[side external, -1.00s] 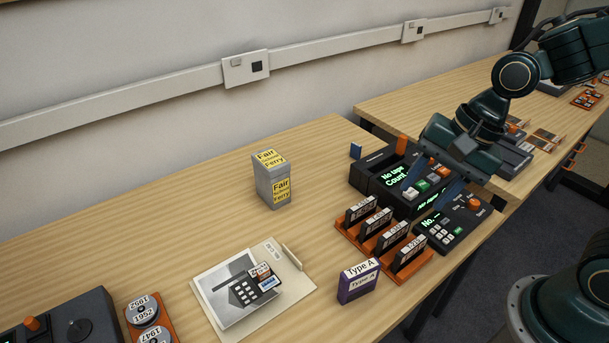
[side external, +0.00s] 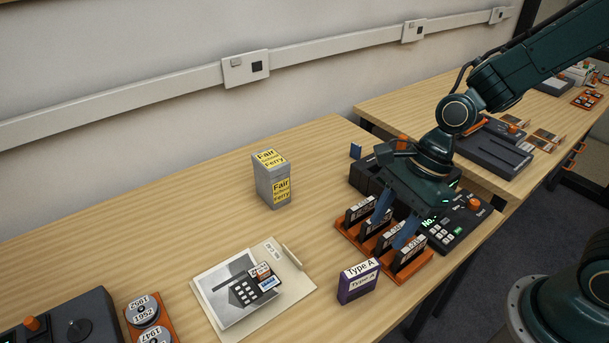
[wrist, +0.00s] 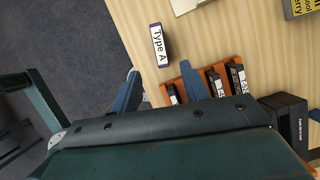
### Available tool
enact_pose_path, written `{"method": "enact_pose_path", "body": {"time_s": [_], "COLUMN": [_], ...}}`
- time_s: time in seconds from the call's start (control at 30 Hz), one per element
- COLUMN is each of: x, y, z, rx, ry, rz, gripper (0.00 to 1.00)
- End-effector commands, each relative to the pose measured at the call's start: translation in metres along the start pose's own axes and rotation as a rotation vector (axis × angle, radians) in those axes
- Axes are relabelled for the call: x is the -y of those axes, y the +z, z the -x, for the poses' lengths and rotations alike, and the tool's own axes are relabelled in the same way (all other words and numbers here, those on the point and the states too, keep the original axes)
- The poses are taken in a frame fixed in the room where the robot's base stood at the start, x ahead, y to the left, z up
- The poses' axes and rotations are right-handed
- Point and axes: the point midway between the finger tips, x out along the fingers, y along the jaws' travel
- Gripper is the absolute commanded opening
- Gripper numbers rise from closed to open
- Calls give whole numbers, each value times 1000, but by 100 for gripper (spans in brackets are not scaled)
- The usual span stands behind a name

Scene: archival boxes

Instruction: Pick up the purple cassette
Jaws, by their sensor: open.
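The purple cassette (side external: 358,286) stands upright on the wooden table near its front edge, with a white "Type A" label on its top and face. In the wrist view the purple cassette (wrist: 159,47) shows beyond my fingertips, its white label facing the camera. My gripper (side external: 393,226) is open and empty. Its blue fingers hang over the orange rack of black cassettes (side external: 426,266), to the right of and above the purple cassette. In the wrist view my gripper (wrist: 160,81) has its two fingers spread apart below the cassette.
A grey box with yellow "Fair Ferry" labels (side external: 272,182) stands behind. A clipboard (side external: 298,285) with a photo lies left of the cassette. A dark device with a small screen (side external: 459,222) sits right of the rack. Bare table lies between the clipboard and the cassette.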

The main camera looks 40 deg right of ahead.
Motion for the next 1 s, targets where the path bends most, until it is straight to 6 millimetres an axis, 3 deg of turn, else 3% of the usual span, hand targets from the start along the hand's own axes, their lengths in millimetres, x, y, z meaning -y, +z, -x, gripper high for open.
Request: {"method": "enact_pose_path", "body": {"time_s": [0.7,1.0], "x": [-1,-1], "y": [0,0], "z": [-70,-82], "rx": [-2,-2], "ry": [4,1], "rz": [2,2], "gripper": [45,45]}}
